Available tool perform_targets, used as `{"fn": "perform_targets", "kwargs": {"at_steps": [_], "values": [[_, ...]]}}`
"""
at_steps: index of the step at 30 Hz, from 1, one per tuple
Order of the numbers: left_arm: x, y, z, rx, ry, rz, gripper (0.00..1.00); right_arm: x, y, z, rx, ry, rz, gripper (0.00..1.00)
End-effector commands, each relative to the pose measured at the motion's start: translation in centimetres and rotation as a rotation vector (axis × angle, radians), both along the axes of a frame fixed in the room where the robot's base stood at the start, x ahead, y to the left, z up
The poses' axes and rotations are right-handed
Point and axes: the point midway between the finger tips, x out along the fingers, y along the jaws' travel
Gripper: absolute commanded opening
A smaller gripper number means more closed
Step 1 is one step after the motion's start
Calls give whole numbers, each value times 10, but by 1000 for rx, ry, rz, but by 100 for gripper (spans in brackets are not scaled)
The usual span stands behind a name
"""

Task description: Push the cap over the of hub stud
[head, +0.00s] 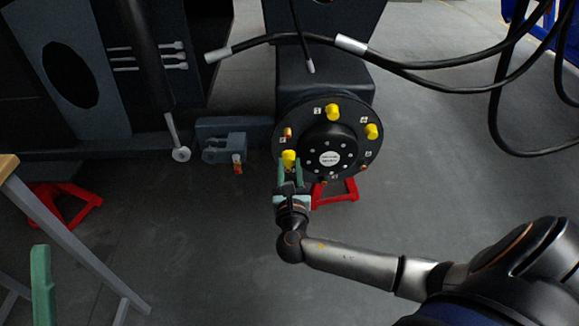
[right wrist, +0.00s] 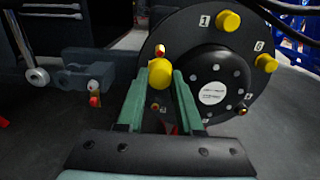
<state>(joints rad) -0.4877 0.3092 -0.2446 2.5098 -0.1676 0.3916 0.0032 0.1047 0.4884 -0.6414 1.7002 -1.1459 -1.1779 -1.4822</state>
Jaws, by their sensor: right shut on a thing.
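The round black hub (head: 349,170) faces me, with numbered studs around its rim. Yellow caps sit at the top (head: 332,112), by number 1, and at the right (head: 371,131), by number 6. A bare brass stud (head: 288,132) shows at upper left, and another (right wrist: 242,108) at lower right. My right gripper (head: 290,167) is shut on a yellow cap (head: 289,157) at the hub's lower left; the cap also shows between the green fingers in the right wrist view (right wrist: 160,74). Any stud behind it is hidden. One green finger of my left gripper (head: 41,285) shows at lower left.
Black hoses with silver ends (head: 351,44) hang above the hub. A grey bracket (head: 222,146) with a small red-and-brass fitting (head: 238,166) is left of it. Red stands (head: 335,191) are on the floor. A table edge (head: 8,166) is at far left.

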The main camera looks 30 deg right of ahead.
Motion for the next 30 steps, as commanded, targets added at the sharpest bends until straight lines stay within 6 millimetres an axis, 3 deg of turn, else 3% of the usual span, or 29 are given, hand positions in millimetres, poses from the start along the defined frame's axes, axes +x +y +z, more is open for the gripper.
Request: {"fn": "perform_targets", "kwargs": {"at_steps": [16,30], "values": [[-3,0,11,2,-23,-1,70,-1,1,5,5,-18,-2,4],[-3,0,4,-3,-20,-3,70,37,-23,2,4,-19,-2,4]]}}
